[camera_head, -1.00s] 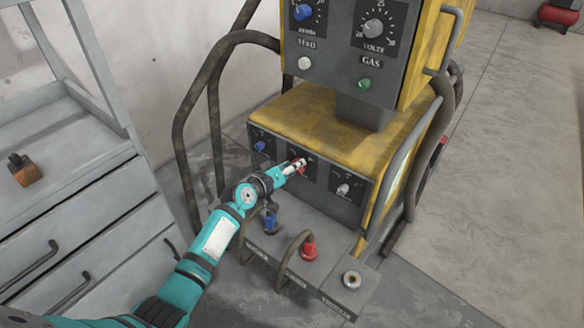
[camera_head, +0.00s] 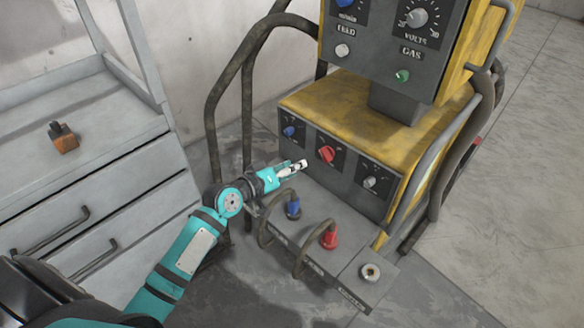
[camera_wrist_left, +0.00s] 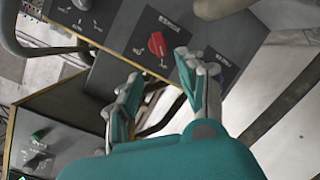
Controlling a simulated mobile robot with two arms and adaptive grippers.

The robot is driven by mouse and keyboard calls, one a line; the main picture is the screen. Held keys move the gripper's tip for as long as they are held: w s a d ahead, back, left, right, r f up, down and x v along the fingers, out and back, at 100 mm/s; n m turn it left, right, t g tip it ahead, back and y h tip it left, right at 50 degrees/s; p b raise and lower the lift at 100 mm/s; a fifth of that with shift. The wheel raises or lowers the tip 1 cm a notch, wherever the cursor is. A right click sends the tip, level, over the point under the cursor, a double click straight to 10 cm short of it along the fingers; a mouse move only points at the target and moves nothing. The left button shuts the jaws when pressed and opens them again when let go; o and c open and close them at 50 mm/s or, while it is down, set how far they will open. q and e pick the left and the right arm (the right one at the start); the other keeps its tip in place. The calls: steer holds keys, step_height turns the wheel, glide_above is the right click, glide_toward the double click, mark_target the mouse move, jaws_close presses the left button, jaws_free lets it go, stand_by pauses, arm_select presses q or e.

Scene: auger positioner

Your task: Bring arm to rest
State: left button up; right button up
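My left arm (camera_head: 190,250) comes in from the lower left in the head view. My left gripper (camera_head: 295,168) is just in front of the lower panel of the yellow welding machine (camera_head: 340,110), left of and a little below the red knob (camera_head: 327,153). In the left wrist view the gripper's two fingers (camera_wrist_left: 160,88) are spread with nothing between them. The red knob (camera_wrist_left: 157,43) shows beyond the fingertips, apart from them. My right gripper is in neither view.
A blue knob (camera_head: 289,131) and a grey knob (camera_head: 370,182) flank the red one. Blue (camera_head: 293,207) and red (camera_head: 330,238) cable plugs stand on the ledge below. A grey drawer cabinet (camera_head: 90,200) holding an orange-brown block (camera_head: 64,140) stands left. Floor right is clear.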

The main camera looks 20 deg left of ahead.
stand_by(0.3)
